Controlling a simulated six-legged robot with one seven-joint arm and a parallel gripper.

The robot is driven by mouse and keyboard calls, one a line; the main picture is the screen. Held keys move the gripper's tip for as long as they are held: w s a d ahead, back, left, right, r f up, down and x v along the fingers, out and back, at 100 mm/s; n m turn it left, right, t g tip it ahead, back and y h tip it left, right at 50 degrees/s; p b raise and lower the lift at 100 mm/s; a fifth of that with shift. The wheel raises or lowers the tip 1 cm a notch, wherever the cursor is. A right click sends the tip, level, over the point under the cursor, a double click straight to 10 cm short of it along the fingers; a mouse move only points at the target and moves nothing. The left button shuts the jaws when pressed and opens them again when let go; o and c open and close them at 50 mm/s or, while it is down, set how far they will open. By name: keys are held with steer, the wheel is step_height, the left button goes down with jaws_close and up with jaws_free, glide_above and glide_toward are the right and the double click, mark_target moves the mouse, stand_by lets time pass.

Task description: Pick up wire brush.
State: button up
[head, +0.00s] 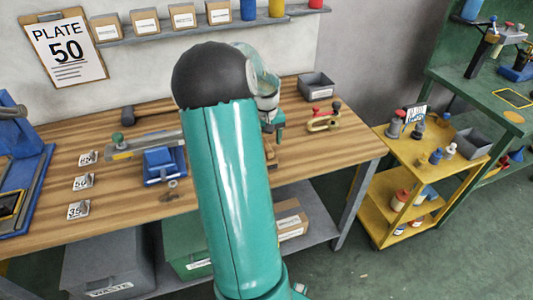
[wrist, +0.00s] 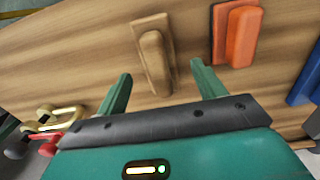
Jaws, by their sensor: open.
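A tan wooden block with a raised, rounded grip, which looks like the wire brush (wrist: 153,50), lies on the workbench in the wrist view. Its bristles cannot be seen. My gripper (wrist: 161,84) is open, with its two teal fingers apart and nothing between the tips. The brush lies just beyond the fingertips, roughly in line with the gap between them. In the head view my arm hides most of the area around the gripper, and only a small brown part of the brush (head: 272,157) shows beside it.
An orange block on a dark base (wrist: 236,36) lies right of the brush. A red-and-gold clamp (head: 324,119) is on the bench's right part, below a grey bin (head: 316,86). A blue vise (head: 164,165) stands left of my arm. A yellow cart (head: 385,185) stands to the right.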

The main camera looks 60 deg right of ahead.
mark_target(266, 144)
step_height(266, 144, down, 5)
steer(key=shift+r, duration=0.15)
steer(key=shift+c, duration=0.4)
steer(key=c, duration=1)
steer(key=shift+c, duration=0.2)
steer(key=shift+r, duration=0.2)
steer(key=shift+r, duration=0.65)
steer(key=s+a+r, duration=0.1)
steer(key=r, duration=0.1)
steer(key=a+r, duration=0.2)
steer(key=r, duration=0.1)
steer(key=s+a+r, duration=0.1)
steer(key=r, duration=0.1)
steer(key=shift+s+a+r, duration=0.25)
steer(key=shift+s+r, duration=0.05)
steer(key=shift+r, duration=0.05)
steer(key=s+a+r, duration=0.3)
steer(key=s+a, duration=0.1)
steer(key=a, duration=0.3)
steer(key=shift+s+a+r, duration=0.25)
steer(key=shift+a+r, duration=0.1)
